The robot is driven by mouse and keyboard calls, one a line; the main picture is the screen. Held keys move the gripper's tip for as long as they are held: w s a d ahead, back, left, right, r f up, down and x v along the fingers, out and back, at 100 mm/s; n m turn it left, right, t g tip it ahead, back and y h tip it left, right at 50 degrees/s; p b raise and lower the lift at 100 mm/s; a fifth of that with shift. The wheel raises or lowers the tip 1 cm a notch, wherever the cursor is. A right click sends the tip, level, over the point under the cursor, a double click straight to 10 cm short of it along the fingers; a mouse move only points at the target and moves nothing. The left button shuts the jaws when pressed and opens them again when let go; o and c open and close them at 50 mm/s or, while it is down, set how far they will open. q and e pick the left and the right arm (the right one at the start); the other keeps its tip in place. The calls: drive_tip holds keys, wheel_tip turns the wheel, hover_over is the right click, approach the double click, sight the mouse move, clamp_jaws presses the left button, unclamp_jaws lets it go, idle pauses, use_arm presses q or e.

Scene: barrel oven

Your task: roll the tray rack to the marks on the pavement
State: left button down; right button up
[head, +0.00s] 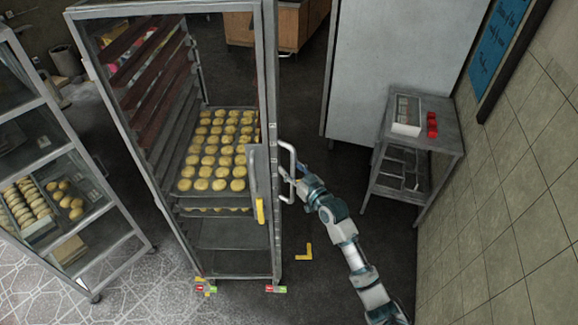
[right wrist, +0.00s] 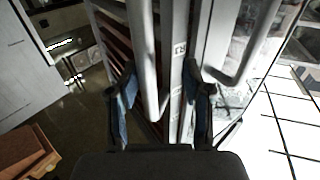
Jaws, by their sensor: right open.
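The tray rack (head: 275,110) is a tall metal frame with glass sides and trays of round buns (head: 215,150). It stands upright in the middle of the head view. A yellow L-shaped mark (head: 303,251) lies on the dark floor right of its base. Another bit of yellow (head: 207,291) shows by its front left foot. My right gripper (head: 289,178) is at the looped handle (head: 288,160) on the rack's right side. In the right wrist view the gripper (right wrist: 162,108) is open, with a grey bar (right wrist: 146,60) between its fingers; contact is unclear. My left gripper is out of view.
A second glazed rack (head: 100,215) with buns stands close on the left. A metal side table (head: 440,135) with a box (head: 407,115) and red items stands at right, by the tiled wall (head: 525,150).

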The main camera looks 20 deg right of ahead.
drive_tip(key=shift+w+d+f, duration=0.35)
drive_tip(key=shift+w+d, duration=0.4)
drive_tip(key=shift+w, duration=0.05)
drive_tip(key=shift+d, duration=0.3)
drive_tip(key=shift+a, duration=0.15)
drive_tip(key=shift+c, duration=0.2)
drive_tip(key=shift+s+a+r, duration=0.15)
drive_tip(key=shift+a, duration=0.45)
clamp_jaws()
drive_tip(key=shift+a, duration=0.15)
drive_tip(key=shift+s, duration=0.1)
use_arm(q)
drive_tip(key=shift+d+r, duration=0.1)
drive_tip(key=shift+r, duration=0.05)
